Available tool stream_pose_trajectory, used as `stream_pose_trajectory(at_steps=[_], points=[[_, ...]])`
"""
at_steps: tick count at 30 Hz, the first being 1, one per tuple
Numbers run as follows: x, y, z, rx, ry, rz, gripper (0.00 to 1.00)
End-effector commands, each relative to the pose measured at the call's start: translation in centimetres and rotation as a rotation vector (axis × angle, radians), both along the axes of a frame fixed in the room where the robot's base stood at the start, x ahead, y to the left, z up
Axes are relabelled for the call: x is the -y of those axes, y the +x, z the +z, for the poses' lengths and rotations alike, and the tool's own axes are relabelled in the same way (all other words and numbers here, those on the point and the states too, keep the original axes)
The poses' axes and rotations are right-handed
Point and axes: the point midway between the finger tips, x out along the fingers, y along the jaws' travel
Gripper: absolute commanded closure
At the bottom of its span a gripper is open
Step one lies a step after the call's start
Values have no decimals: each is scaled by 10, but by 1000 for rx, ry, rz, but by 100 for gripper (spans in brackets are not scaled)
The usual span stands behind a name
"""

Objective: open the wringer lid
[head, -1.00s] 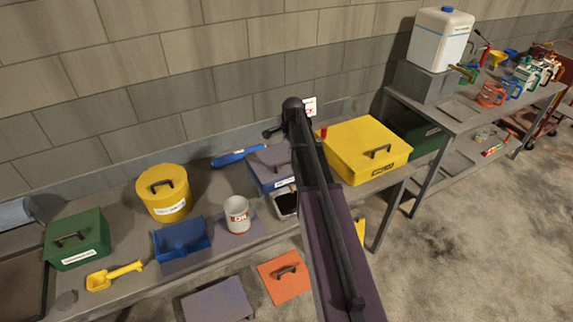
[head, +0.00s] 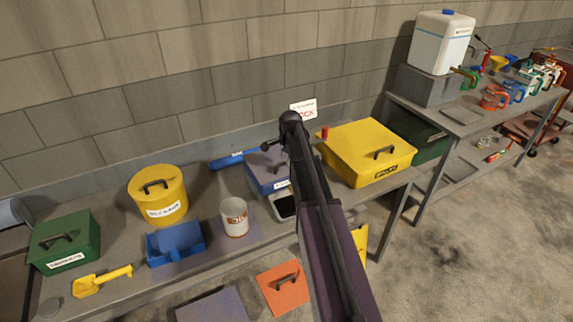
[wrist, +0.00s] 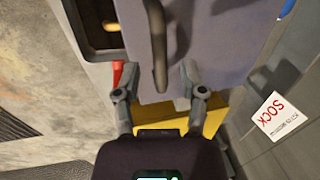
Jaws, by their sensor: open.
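A blue-grey box lid with a dark bar handle fills the top middle of the wrist view; the lid (wrist: 205,60) and handle (wrist: 157,45) are close in front of my gripper (wrist: 157,80). The fingers are apart and empty, with the handle's near end between their lines and no clear contact. In the head view, the blue-grey box (head: 266,172) stands on the bench, partly hidden by my arm. Its lid looks closed. Its label is too small to read, so I cannot confirm it is the wringer. My gripper is hidden in the head view.
A yellow lidded box (head: 350,155) stands right of the blue-grey box, with a red knob (head: 325,132) at its back left corner. A dark tray (head: 283,206) lies in front. The wall is close behind.

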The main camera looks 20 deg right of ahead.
Motion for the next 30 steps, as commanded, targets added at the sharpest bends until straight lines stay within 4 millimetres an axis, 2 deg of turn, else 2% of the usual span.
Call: stream_pose_trajectory(at_steps=[6,18,23,24,30], points=[[0,2,-10,0,0,0,47],[0,2,-10,0,0,0,47],[0,2,-10,0,0,0,94],[0,2,-10,0,0,0,100],[2,2,-10,0,0,-1,100]])
